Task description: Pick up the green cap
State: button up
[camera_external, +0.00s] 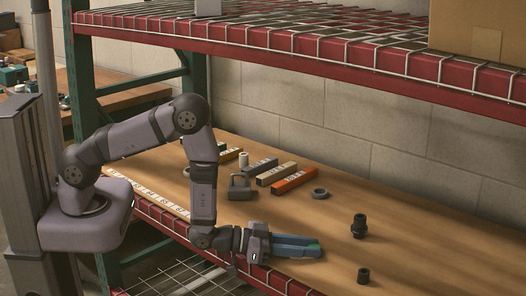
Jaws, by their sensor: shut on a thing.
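My gripper (318,247) is low over the front part of the wooden table, with its two blue fingers pointing right. A small patch of green, the green cap (314,243), shows at the fingertips. The fingers are shut on it, and they hide most of it. I cannot tell whether the cap touches the tabletop or is just above it.
A black stepped fitting (359,226) and a smaller black fitting (363,275) stand to the right. A dark ring (320,193), an orange bar (294,180), a tan bar (276,174) and a grey padlock-shaped part (240,187) lie behind. A red-edged shelf (300,43) hangs above. The table's right is clear.

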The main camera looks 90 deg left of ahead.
jog(key=shift+r, duration=0.1)
notch_tip(320, 180, up, 10)
dwell(0.7)
